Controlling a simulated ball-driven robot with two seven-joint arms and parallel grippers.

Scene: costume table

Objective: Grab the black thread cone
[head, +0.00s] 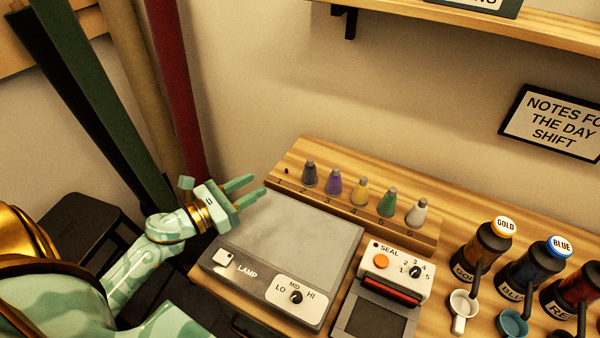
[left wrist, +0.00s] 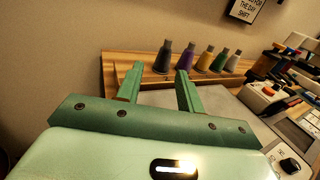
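The black thread cone (head: 310,173) stands upright at the left end of a row of cones on the wooden rack, near the number 2. In the left wrist view the black cone (left wrist: 163,57) shows beyond and between my left fingertips. My left gripper (head: 246,190) is open and empty, to the left of the cone and apart from it, above the lamp box's far left corner. It also shows in the left wrist view (left wrist: 158,78). My right gripper is in neither view.
Purple (head: 333,182), yellow (head: 359,191), green (head: 387,202) and white (head: 417,212) cones stand to the right on the rack (head: 300,155). A lamp box (head: 290,245) lies in front. A sealer (head: 395,270) and dispenser bottles (head: 482,245) stand to the right.

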